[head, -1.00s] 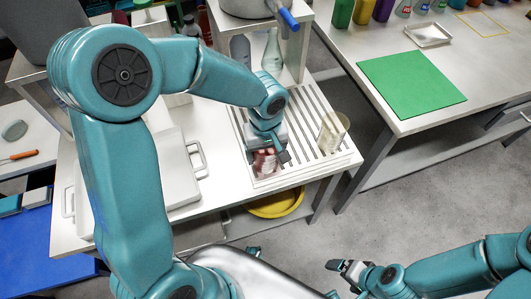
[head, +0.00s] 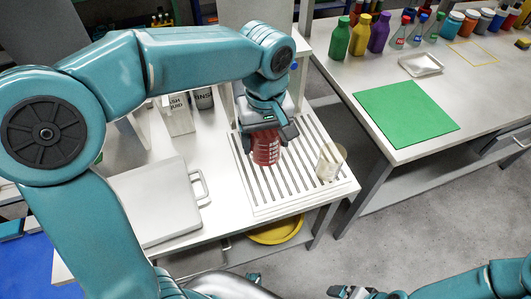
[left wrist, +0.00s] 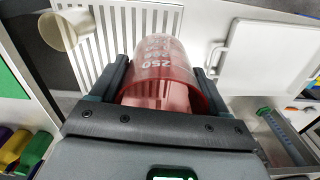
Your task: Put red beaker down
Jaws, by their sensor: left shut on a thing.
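The red beaker (head: 266,150) is see-through with white markings. It is held over the left part of the slatted drying rack (head: 247,200). My left gripper (head: 267,133) is shut on it from above and behind. In the left wrist view the beaker (left wrist: 162,70) sits between both fingers, with the rack (left wrist: 113,40) beyond it. I cannot tell whether its base touches the slats. My right gripper (head: 350,291) is at the bottom edge, away from the rack, and its jaws are too small and cut off to judge.
A clear, yellowish beaker (head: 330,160) stands on the rack's right side. Bottles (head: 178,115) stand behind. A green mat (head: 405,118) lies on the right table. Free slats surround the red beaker.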

